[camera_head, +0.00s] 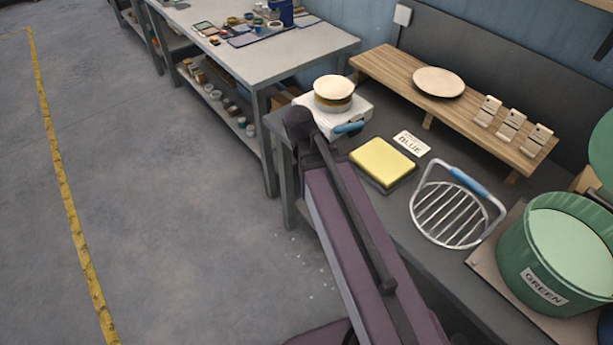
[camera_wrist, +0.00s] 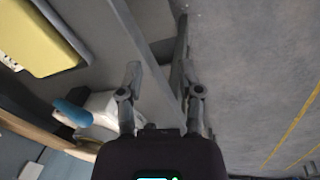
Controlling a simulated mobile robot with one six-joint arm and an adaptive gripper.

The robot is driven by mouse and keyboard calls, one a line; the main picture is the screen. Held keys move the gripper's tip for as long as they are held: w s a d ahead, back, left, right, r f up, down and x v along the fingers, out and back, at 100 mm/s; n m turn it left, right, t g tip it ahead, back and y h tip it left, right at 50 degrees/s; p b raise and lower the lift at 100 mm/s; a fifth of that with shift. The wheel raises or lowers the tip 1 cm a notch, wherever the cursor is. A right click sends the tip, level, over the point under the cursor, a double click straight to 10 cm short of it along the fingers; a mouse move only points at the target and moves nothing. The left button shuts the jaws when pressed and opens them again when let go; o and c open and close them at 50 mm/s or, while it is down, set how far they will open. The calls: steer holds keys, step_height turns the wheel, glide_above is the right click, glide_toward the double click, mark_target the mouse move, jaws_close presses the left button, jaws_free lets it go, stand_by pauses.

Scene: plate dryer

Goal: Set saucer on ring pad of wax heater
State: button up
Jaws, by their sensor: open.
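The wax heater (camera_head: 360,117) is a white box with a blue handle at the back left of the bench. On it stands a round golden-brown piece (camera_head: 333,104), with a flat cream disc (camera_head: 333,87) on top; I cannot tell whether that disc is a saucer or part of the heater. A cream saucer-like dish (camera_head: 438,82) lies flat on the raised wooden shelf. My gripper (camera_wrist: 163,88) is open and empty in the wrist view, fingers apart. The heater's blue handle (camera_wrist: 72,113) shows left of it there, with the white body partly hidden behind a finger.
A yellow block (camera_head: 383,161), a wire rack (camera_head: 452,215) with a blue grip and a green tub (camera_head: 553,258) share the bench. The wooden shelf (camera_head: 395,70) carries several tags at its right. A second bench (camera_head: 300,45) stands behind; the floor at left is clear.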

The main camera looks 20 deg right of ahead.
steer(key=s, duration=0.1)
steer(key=s+a+y, duration=0.2)
steer(key=s, duration=0.1)
steer(key=shift+s+f+m+g, duration=0.1)
steer(key=shift+f+m+g, duration=0.1)
steer(key=shift+m+g, duration=0.1)
stand_by(0.8)
